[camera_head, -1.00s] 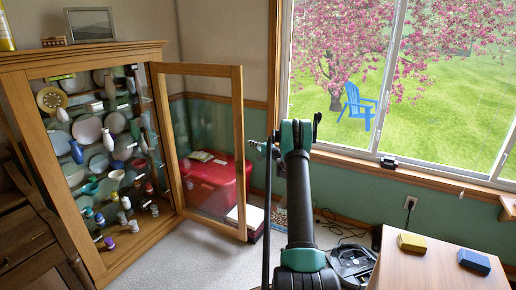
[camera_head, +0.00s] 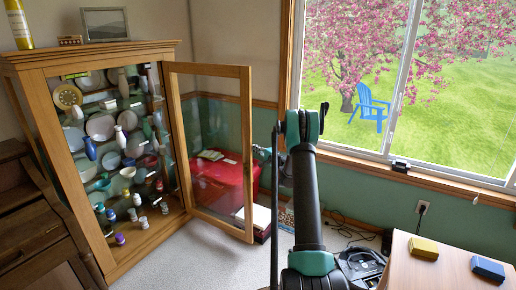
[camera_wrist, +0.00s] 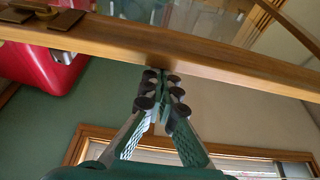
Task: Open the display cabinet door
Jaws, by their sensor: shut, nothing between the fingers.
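The display cabinet (camera_head: 53,115) stands at the left in the head view, with its wood-framed glass door (camera_head: 247,160) swung wide open to the right. Dishes and vases on its shelves show through the open front. My gripper (camera_wrist: 161,88) is shut and empty in the wrist view. Its fingertips are at the door's wooden frame bar (camera_wrist: 220,62), close to or touching it; I cannot tell which. In the head view my gripper (camera_head: 262,151) is small and partly hidden by my arm, beside the door's free edge.
A red bin (camera_head: 222,180) sits on the floor behind the door glass. A wooden table (camera_head: 430,270) with a yellow block (camera_head: 423,248) and a blue block (camera_head: 488,268) is at the lower right. Bare carpet (camera_head: 190,260) lies before the cabinet.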

